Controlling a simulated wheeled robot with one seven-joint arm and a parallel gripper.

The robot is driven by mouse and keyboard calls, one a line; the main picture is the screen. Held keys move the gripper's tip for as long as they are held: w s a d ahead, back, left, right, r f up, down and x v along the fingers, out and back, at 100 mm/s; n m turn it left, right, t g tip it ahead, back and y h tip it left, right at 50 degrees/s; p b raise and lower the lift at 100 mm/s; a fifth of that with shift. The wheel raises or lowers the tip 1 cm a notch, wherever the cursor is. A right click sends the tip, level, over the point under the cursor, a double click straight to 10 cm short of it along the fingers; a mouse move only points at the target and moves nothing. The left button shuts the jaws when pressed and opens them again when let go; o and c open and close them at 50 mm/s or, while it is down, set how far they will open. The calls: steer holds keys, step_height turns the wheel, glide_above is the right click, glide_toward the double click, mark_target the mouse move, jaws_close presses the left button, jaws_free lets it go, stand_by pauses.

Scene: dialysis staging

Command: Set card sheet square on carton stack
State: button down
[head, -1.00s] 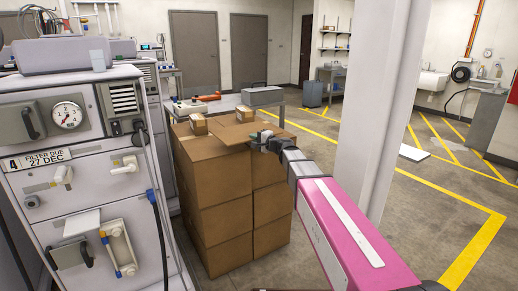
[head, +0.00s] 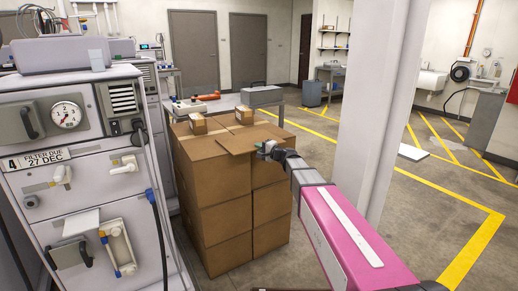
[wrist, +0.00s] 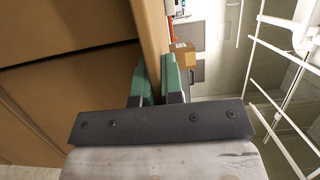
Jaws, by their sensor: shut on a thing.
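The carton stack (head: 215,205) is a block of brown boxes in the middle of the head view. The brown card sheet (head: 240,139) is at the top of the stack, turned at an angle to the box edges, with its near right corner reaching out past the stack. I cannot tell whether it rests fully on the boxes. My gripper (head: 266,148) is shut on that corner. In the wrist view the green fingers of my gripper (wrist: 154,82) pinch the sheet (wrist: 151,35), seen nearly edge-on, with stack boxes (wrist: 70,75) to its left.
A grey dialysis machine (head: 85,170) stands close on the left, and a white pillar (head: 370,100) stands right of the stack. A bench (head: 225,101) is behind. Floor is open at right.

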steer(key=shift+f, duration=0.15)
steer(key=c, duration=1.2)
jaws_free()
steer(key=shift+c, duration=0.2)
